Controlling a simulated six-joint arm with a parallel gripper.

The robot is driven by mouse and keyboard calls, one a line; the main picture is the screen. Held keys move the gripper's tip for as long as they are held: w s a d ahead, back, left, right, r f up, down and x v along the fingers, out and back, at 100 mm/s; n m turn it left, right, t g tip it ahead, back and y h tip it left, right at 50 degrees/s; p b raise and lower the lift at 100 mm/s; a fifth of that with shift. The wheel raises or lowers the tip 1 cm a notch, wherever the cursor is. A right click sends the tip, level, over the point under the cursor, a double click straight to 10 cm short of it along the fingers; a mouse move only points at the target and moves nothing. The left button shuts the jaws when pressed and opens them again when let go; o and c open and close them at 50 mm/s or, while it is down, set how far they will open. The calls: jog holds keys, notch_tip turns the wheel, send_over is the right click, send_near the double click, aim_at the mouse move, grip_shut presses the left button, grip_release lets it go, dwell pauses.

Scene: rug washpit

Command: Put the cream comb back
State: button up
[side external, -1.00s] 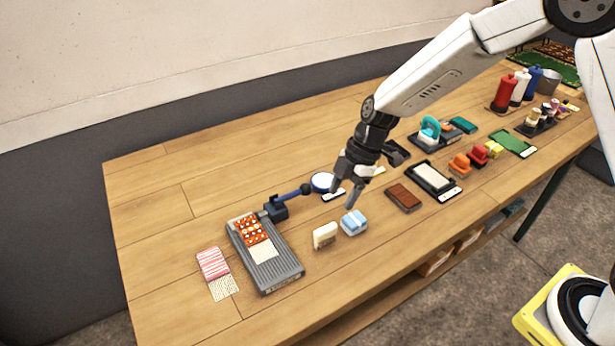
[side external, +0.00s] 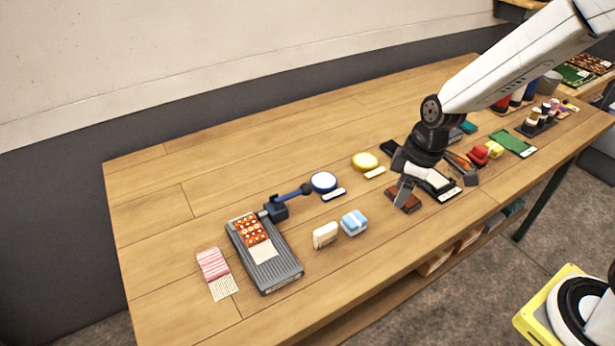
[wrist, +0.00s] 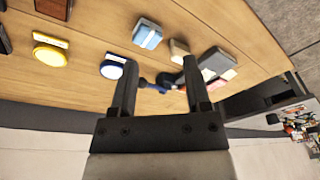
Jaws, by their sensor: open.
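The cream comb (side external: 325,235) stands on the wooden table, left of a light blue block-like piece (side external: 354,222), with a small gap between them. The cream comb also shows in the wrist view (wrist: 180,50), beyond my fingers. My gripper (side external: 437,187) is open with nothing visible between its fingers. It is well to the right of the cream comb, over the brown block (side external: 405,201) and the black-rimmed tray with a white inset (side external: 450,195), partly hiding both. I cannot tell whether a finger touches them.
A grey ribbed board (side external: 285,275) with a patterned rug piece lies left of the comb, beside a pink striped piece (side external: 213,264). A blue-rimmed white disc (side external: 323,181) and yellow disc (side external: 365,161) lie behind. Red (side external: 478,155) and yellow pieces stand right.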

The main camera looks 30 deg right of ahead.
jog(key=s+d+r+m+t+h, duration=0.1)
jog(key=s+d+m, duration=0.4)
jog(key=s+m, duration=0.2)
jog(key=shift+s+m+h, duration=0.35)
jog(key=shift+m+h, duration=0.05)
jog(key=shift+m, duration=0.2)
jog(key=shift+r, duration=0.1)
dwell(0.7)
